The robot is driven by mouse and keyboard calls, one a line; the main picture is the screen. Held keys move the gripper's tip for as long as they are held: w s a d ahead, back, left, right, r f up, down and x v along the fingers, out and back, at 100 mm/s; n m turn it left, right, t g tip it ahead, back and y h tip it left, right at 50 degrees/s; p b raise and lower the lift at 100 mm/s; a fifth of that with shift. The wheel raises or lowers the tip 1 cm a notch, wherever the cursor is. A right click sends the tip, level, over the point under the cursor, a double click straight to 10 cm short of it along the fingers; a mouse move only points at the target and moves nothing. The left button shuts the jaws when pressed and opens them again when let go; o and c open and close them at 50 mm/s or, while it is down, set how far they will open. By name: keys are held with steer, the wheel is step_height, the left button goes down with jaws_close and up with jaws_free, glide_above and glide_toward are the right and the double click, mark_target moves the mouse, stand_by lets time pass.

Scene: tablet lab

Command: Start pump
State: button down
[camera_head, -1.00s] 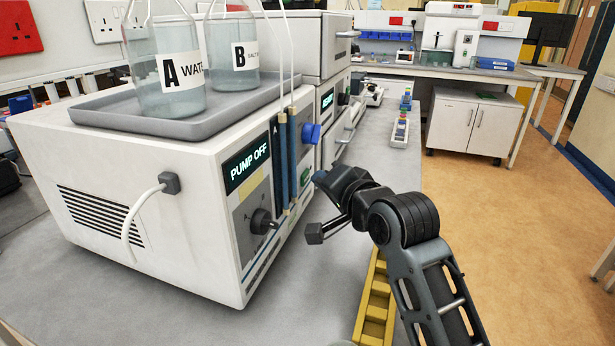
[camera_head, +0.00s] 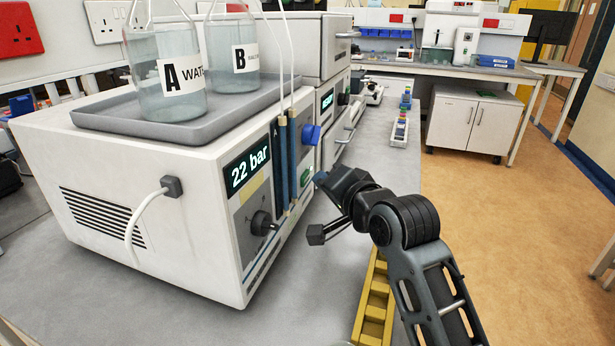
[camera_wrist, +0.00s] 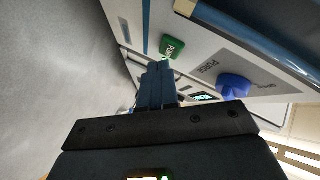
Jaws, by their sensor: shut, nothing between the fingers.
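The white pump unit (camera_head: 130,185) stands on the bench, and its display (camera_head: 248,168) reads "22 bar". A green button (camera_head: 306,178) on its front shows lit, partly hidden in the head view. In the wrist view the green button (camera_wrist: 171,46) carries lettering and sits just beyond my fingertips. My gripper (camera_head: 320,178) is shut and empty, its tips at the pump's front; in the wrist view its fingers (camera_wrist: 159,66) are together. I cannot tell whether the tips touch the button.
A blue purge knob (camera_head: 310,134) sticks out above the button, and a black knob (camera_head: 263,223) sits lower on the front. Bottles A (camera_head: 165,100) and B (camera_head: 232,80) stand in the grey tray (camera_head: 120,118) on top. A yellow rack (camera_head: 372,310) lies on the bench.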

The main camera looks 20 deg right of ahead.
steer(key=shift+s+d, duration=0.1)
steer(key=shift+d, duration=0.05)
steer(key=shift+s+d+p, duration=0.3)
steer(key=shift+s+d, duration=0.55)
steer(key=shift+d, duration=0.35)
steer(key=shift+s+d+p, duration=0.3)
steer(key=shift+s+d, duration=0.55)
steer(key=shift+d, duration=0.3)
